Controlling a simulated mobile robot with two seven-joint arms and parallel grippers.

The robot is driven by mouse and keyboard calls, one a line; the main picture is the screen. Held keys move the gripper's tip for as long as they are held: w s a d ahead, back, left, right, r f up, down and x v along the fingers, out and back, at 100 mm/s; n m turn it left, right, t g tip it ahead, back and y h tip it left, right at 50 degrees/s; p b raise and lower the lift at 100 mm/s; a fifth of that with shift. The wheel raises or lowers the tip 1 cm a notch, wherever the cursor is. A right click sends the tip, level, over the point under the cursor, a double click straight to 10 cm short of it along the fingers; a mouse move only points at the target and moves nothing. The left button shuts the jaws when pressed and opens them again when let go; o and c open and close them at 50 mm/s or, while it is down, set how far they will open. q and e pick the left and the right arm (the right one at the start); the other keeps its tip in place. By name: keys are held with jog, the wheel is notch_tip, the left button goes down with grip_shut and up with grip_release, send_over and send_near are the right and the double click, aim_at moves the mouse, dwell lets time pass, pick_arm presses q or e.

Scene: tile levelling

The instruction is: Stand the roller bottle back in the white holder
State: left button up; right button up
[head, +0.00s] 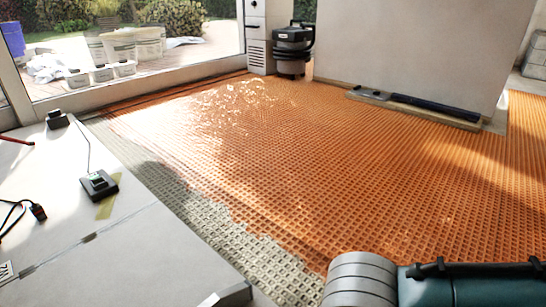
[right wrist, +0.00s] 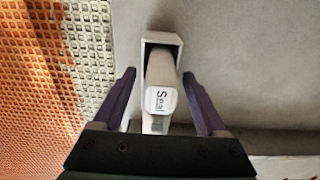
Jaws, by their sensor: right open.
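In the right wrist view, the roller bottle (right wrist: 160,98), pale with a white face marked "Seal", lies within or over the white holder (right wrist: 163,38), a narrow box-like frame. I cannot tell whether the bottle is seated in it. My right gripper (right wrist: 159,76) is open, with one purple finger on each side of the bottle and gaps showing between. The bottle's far end is in the holder's shadow. In the head view neither bottle nor holder can be made out for sure. My left gripper is not in view.
Orange waffle matting (head: 300,150) covers most of the floor, with bare grey-beige grid (head: 260,255) along its near edge. A black vacuum-like machine (head: 292,48) stands at the back.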

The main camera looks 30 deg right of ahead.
jog(key=shift+f+b, duration=0.4)
jog(key=r+p, duration=1)
jog(key=shift+w+d, duration=0.1)
jog(key=shift+d, duration=0.1)
jog(key=s+a+r+t+y, duration=0.1)
jog(key=s+a+r+y, duration=0.1)
jog(key=a+r, duration=0.4)
jog(key=s+d+r+m+t+h, duration=0.1)
jog(key=s+d+r+m+t, duration=0.1)
jog(key=d+r, duration=0.7)
jog(key=shift+s+d+t+h+p, duration=0.15)
jog(key=shift+s+t+h+p, duration=0.2)
jog(key=shift+s, duration=0.4)
notch_tip(320, 180, up, 100)
jog(key=p, duration=9.9)
jog(key=shift+f+p, duration=0.15)
jog(key=shift+p, duration=0.2)
